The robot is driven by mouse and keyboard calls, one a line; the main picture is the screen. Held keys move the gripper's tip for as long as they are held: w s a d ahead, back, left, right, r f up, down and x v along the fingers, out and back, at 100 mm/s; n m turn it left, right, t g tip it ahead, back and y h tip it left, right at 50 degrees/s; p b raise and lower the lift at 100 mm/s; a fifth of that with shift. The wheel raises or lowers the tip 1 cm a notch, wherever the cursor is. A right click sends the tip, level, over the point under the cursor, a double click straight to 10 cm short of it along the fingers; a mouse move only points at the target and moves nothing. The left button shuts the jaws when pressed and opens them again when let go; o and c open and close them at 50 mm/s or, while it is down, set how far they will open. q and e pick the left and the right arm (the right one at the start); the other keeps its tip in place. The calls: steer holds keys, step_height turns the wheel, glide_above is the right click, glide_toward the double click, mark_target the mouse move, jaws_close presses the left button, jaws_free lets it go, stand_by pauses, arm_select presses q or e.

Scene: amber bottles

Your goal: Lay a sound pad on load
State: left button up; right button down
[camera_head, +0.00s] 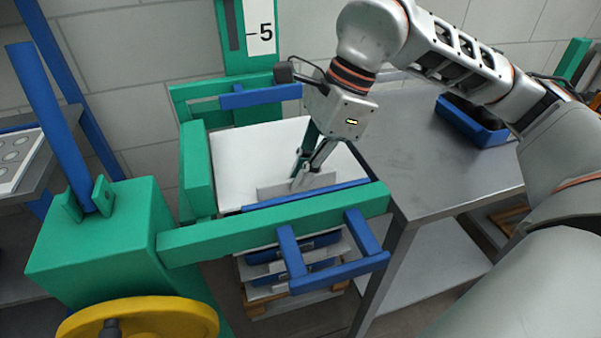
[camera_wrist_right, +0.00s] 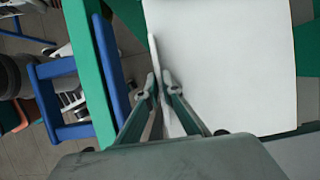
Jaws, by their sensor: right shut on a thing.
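My right gripper (camera_head: 302,176) reaches down into the green frame and is shut on a thin pale grey pad (camera_head: 278,189). The pad stands steeply tilted, with its lower edge close to the white flat surface; I cannot tell whether they touch. In the right wrist view the fingers (camera_wrist_right: 160,88) pinch this pad (camera_wrist_right: 156,122), seen nearly edge-on. The broad white top of what seems to be the load (camera_wrist_right: 225,60) lies beside it, and it also shows inside the frame in the head view (camera_head: 245,150). My left gripper is not in view.
A green beam (camera_head: 270,222) with blue brackets crosses the front of the frame. A green column with a "5" sign (camera_head: 261,27) stands behind. A yellow handwheel (camera_head: 140,322) is front left. A grey metal table (camera_head: 440,185) with a blue tray (camera_head: 472,124) stands at right.

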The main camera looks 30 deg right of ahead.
steer(key=shift+f, duration=0.65)
steer(key=shift+f+b, duration=0.25)
steer(key=shift+b, duration=0.1)
steer(key=c, duration=2.2)
jaws_free()
steer(key=shift+o, duration=0.2)
steer(key=v, duration=1.2)
